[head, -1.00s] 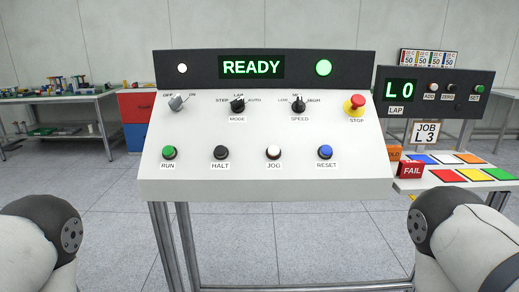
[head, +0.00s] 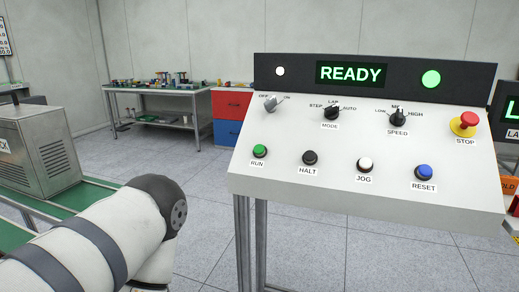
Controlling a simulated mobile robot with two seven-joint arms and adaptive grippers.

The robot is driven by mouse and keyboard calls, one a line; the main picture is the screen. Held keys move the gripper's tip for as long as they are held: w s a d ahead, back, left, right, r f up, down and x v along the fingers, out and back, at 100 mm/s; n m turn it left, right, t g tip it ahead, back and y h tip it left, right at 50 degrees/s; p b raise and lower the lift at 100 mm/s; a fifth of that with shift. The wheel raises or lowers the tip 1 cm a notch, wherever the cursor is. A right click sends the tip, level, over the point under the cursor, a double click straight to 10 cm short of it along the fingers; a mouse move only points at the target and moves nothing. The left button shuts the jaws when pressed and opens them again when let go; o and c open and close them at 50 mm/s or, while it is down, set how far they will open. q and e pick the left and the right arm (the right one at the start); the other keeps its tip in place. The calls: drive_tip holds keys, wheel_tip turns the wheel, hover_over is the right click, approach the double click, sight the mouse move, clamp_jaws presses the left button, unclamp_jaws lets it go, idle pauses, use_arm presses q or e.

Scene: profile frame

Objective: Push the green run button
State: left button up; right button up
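The green run button (head: 260,151) sits at the left end of the lower row on the sloped white control panel (head: 290,183), above a RUN label. It stands out from its dark collar. The display (head: 351,74) reads READY in green, and a round green lamp (head: 431,79) is lit beside it. My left arm shows at the lower left, apart from the panel. Its gripper is out of the picture. My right arm and gripper are not in view.
Black HALT (head: 310,157), white JOG (head: 365,164) and blue RESET (head: 424,172) buttons share the row. A red STOP knob (head: 468,121) is at the right. A grey machine (head: 45,150) stands on a green conveyor (head: 85,194) at the left. Open floor lies between.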

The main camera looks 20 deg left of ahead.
use_arm(q)
clamp_jaws()
idle(1.3)
